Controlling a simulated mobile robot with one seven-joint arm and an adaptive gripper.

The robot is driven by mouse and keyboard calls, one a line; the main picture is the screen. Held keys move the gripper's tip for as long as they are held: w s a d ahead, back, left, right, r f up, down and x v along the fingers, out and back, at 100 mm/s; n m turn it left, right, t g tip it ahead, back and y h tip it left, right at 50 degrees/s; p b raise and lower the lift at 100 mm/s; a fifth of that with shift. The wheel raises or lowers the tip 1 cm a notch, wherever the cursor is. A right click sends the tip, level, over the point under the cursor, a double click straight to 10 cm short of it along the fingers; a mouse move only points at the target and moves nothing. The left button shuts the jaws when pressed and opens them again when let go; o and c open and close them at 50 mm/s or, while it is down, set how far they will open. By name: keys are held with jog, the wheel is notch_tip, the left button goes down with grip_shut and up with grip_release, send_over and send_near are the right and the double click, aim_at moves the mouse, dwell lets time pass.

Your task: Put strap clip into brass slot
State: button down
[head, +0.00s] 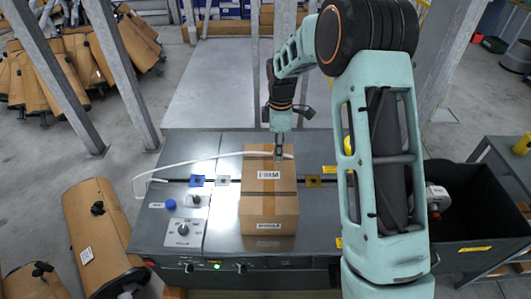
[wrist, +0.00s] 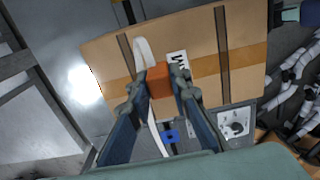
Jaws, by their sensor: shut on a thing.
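My gripper (head: 279,153) is above the far part of a taped cardboard box (head: 268,212) on the steel bench. In the wrist view its fingers (wrist: 160,84) are shut on an orange-brown strap clip (wrist: 158,72). A white strap (head: 190,163) runs from the bench's left side, arching up to the gripper; it also shows in the wrist view (wrist: 143,52). The brass slot (head: 313,181) is a small brass-coloured plate on the bench, just right of the box and apart from the clip. The clip is hard to make out in the head view.
A blue slot plate (head: 197,181) and a pale one (head: 222,180) lie left of the box. A control panel with a knob (head: 184,231) and a blue button (head: 171,204) are nearer.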

jog(key=w+d+p, duration=0.1)
jog(key=w+d, duration=0.4)
jog(key=d, duration=0.4)
jog(key=d+f+b, duration=0.5)
jog(key=f+b, duration=0.2)
jog(key=f, duration=0.5)
jog(key=shift+s+d, duration=0.15)
jog(key=shift+d, duration=0.1)
jog(key=shift+f, duration=0.15)
jog(key=shift+f+b, duration=1.7)
jog(key=shift+f, duration=0.55)
jog(key=shift+f+b, duration=0.45)
jog(key=shift+b, duration=0.05)
dwell(0.5)
jog(key=c, duration=1.7)
grip_release()
jog(key=shift+r, duration=0.1)
